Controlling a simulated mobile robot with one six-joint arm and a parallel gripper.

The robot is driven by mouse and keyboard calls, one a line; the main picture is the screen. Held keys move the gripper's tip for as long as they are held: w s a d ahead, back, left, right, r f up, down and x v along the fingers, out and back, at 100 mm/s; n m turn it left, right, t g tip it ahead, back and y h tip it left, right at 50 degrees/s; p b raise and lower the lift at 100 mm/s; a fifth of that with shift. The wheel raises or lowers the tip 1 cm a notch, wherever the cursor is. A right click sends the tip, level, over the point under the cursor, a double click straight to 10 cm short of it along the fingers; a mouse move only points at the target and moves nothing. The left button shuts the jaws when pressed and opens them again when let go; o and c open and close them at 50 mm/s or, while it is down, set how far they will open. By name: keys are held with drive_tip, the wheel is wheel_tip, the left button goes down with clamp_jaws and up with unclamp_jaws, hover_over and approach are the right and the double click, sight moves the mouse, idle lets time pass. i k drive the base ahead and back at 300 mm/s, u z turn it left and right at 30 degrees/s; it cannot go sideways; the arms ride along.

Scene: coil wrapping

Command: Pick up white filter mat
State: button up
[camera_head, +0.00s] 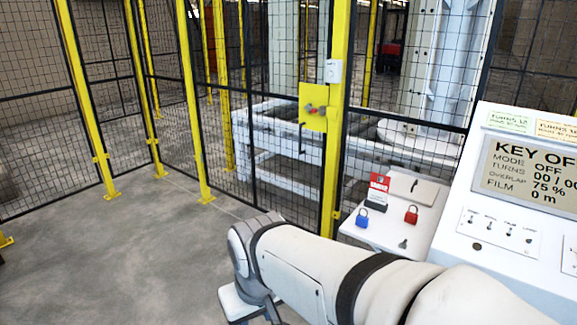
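I see no white filter mat in the head view. My white arm reaches in from the lower right and bends downward near the bottom centre. My gripper's fingers do not show; the arm's end runs out of the bottom edge. My arm also hides part of the floor and the lower part of the console.
A sloped white control console (470,222) with a display reading KEY OFF stands at the right. Yellow-posted mesh fencing (196,120) stands behind. Grey floor (110,260) is clear at left.

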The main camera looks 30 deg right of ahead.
sight(417, 191)
drive_tip(key=z, duration=0.6)
drive_tip(key=i, duration=1.6)
drive_tip(key=z, duration=1.05)
drive_tip(key=k, duration=0.65)
drive_tip(key=z, duration=0.25)
drive_tip(key=i, duration=0.7)
drive_tip(key=u, duration=0.15)
